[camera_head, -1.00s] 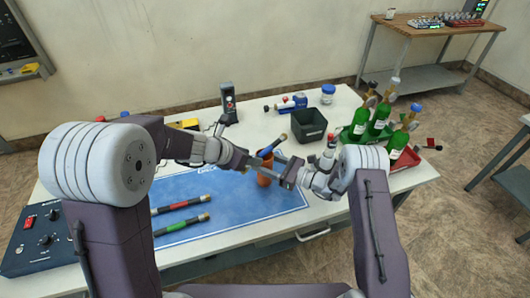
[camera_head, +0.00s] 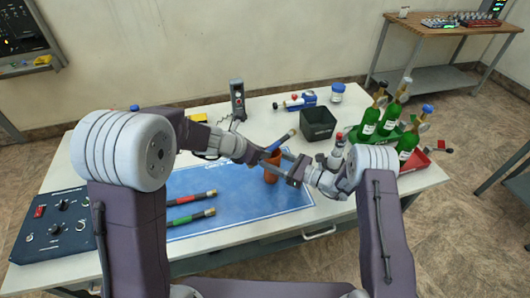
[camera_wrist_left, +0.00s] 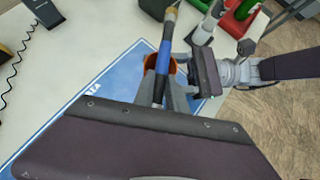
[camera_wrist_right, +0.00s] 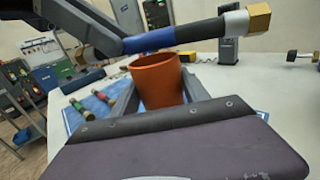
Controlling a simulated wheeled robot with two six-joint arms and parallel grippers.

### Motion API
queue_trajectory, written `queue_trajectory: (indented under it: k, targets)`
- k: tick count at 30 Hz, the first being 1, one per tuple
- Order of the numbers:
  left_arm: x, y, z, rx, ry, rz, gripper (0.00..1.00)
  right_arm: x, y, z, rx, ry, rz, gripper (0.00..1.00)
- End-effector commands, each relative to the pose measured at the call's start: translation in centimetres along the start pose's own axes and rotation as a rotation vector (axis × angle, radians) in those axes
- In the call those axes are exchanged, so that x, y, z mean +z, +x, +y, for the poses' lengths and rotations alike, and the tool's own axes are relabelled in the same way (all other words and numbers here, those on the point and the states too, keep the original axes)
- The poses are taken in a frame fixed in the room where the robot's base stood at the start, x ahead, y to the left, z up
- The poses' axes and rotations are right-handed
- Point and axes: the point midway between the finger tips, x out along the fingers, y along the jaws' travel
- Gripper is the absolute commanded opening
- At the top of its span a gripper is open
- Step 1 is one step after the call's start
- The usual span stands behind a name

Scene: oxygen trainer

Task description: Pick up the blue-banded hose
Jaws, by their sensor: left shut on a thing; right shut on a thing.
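The blue-banded hose (camera_head: 283,140) is dark with a blue band and a brass end. My left gripper (camera_head: 262,154) is shut on it and holds it tilted above the mat. In the left wrist view the hose (camera_wrist_left: 164,52) runs up from between the fingers. My right gripper (camera_head: 284,170) is shut on an orange cup (camera_head: 271,175). In the right wrist view the cup (camera_wrist_right: 157,82) sits between the fingers, and the hose (camera_wrist_right: 188,33) crosses above its rim.
Red-banded and green-banded hoses (camera_head: 190,219) lie on the blue mat (camera_head: 240,212). A black bin (camera_head: 318,124) and green cylinders (camera_head: 391,118) in trays stand at the right. A control box (camera_head: 55,226) is at the left. The mat's front is free.

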Motion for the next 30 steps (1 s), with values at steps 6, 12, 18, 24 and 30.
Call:
queue_trajectory:
  k: [6,12,18,24,30]
  targets:
    - [3.4,-3.3,0.1,0.005,0.007,-0.006,0.00,0.0,0.0,0.0,0.000,0.000,0.001,0.12]
    - [5.8,-5.7,0.0,0.003,0.004,-0.005,0.00,0.0,0.0,0.0,0.000,0.000,0.001,0.12]
    - [6.4,-6.4,0.0,0.002,0.001,0.001,0.00,0.0,0.0,0.0,0.000,0.000,0.000,0.12]
    - [6.6,-6.3,0.0,-0.031,0.044,0.107,0.00,0.0,0.0,0.0,0.000,0.000,0.000,0.12]
    - [5.0,-6.6,0.5,-0.276,0.400,0.346,0.00,0.0,0.0,0.0,0.000,0.000,0.000,0.12]
